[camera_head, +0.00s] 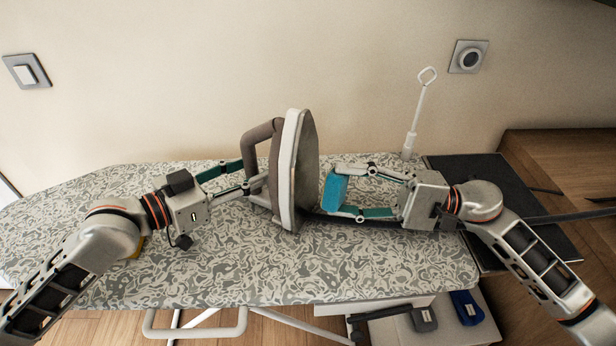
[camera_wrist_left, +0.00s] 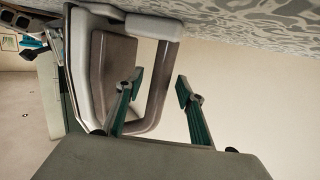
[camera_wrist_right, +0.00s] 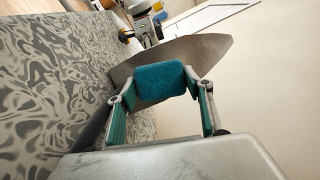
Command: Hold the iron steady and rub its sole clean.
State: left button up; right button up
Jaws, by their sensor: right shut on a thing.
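The iron (camera_head: 290,170) stands upright on its heel on the ironing board, its grey metal sole (camera_head: 308,175) facing right and its brown-grey handle (camera_head: 262,135) facing left. My left gripper (camera_head: 255,174) is at the handle. In the left wrist view its open fingers (camera_wrist_left: 159,85) stand on either side of the handle bar (camera_wrist_left: 160,95), one finger inside the loop. My right gripper (camera_head: 336,190) is shut on a blue pad (camera_head: 334,192), held in front of the sole. In the right wrist view the pad (camera_wrist_right: 160,82) hides part of the sole (camera_wrist_right: 205,52). A small gap shows between pad and sole.
The patterned ironing board (camera_head: 150,275) has free room at its left and front. A white cord holder (camera_head: 416,115) rises at the back right, by a black mat (camera_head: 480,170). A dark cable runs right. Grey and blue items (camera_head: 467,307) lie below the board.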

pick_arm(q)
jog(key=v, duration=1)
jog(key=shift+s+a, duration=0.15)
jog(key=shift+a, duration=0.05)
jog(key=shift+s+a, duration=0.15)
jog(key=shift+a, duration=0.05)
jog(key=shift+s, duration=0.1)
